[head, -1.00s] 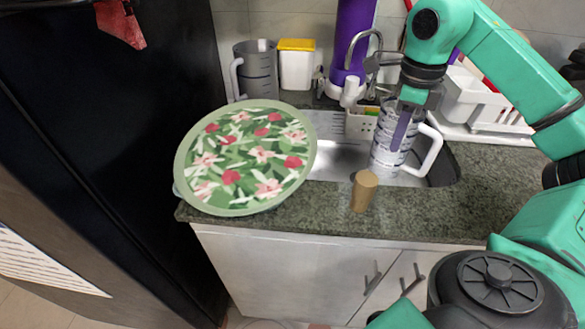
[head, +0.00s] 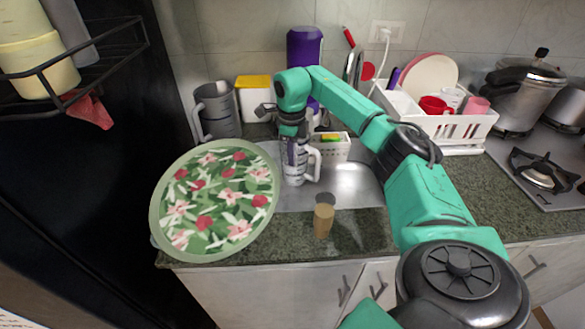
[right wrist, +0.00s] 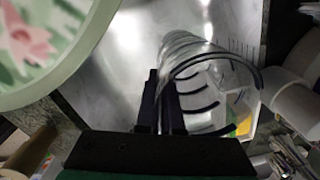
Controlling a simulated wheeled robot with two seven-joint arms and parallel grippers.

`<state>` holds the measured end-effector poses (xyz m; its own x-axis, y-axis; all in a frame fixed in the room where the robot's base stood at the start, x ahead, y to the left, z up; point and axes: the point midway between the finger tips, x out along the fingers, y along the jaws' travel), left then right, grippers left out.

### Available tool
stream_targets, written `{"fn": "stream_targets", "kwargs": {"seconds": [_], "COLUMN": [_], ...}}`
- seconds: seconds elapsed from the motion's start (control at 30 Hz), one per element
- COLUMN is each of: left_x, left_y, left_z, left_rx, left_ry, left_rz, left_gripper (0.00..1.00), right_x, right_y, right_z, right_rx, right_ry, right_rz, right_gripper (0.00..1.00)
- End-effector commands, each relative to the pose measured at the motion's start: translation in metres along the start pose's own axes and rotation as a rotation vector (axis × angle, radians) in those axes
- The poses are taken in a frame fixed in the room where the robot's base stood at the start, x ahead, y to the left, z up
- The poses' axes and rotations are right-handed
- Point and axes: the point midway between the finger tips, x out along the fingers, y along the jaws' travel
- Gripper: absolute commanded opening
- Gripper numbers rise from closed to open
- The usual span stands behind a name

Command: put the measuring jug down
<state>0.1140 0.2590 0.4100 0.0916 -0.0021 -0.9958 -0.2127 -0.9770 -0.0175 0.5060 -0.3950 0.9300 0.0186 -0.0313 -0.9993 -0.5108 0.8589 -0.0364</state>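The clear measuring jug (head: 296,168), with dark marks and a pale handle on its right, is upright at the left part of the sink (head: 345,180). It also shows in the right wrist view (right wrist: 205,85), with its rim towards the camera. My right gripper (head: 294,140) is above it, with its fingers (right wrist: 160,105) close together at the jug's wall, shut on it. I cannot tell whether the jug's base touches the sink. My left gripper is not in view.
A round floral tray (head: 156,215) lies left of the jug. A tan cylinder (head: 323,221) stands on the front counter. Behind are a grey jug (head: 217,112), a yellow-lidded box (head: 254,100) and a white caddy (head: 332,150). A dish rack (head: 462,125) stands right.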

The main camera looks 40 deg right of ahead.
Motion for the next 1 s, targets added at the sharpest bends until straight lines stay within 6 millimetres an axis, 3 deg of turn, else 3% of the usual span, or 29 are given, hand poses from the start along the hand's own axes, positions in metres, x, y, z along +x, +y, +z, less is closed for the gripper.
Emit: {"fn": "stream_targets", "kwargs": {"seconds": [0.33,0.63,0.67,0.73,1.0], "left_x": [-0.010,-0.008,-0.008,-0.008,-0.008], "left_y": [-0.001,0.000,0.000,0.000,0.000], "left_z": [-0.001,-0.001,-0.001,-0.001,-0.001], "left_rx": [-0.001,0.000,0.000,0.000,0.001], "left_ry": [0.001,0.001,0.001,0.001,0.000], "left_rz": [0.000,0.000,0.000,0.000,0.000], "left_gripper": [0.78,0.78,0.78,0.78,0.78], "right_x": [0.053,0.059,0.059,0.058,0.058], "right_y": [0.003,0.002,0.003,0.003,0.003], "right_z": [0.000,0.000,0.000,0.000,0.000], "right_rx": [0.000,0.001,0.001,0.000,0.000], "right_ry": [0.000,-0.003,-0.002,-0.002,-0.002], "right_rz": [0.003,0.001,0.001,0.001,0.001], "right_gripper": [0.00,0.00,0.07,0.33,0.33]}}
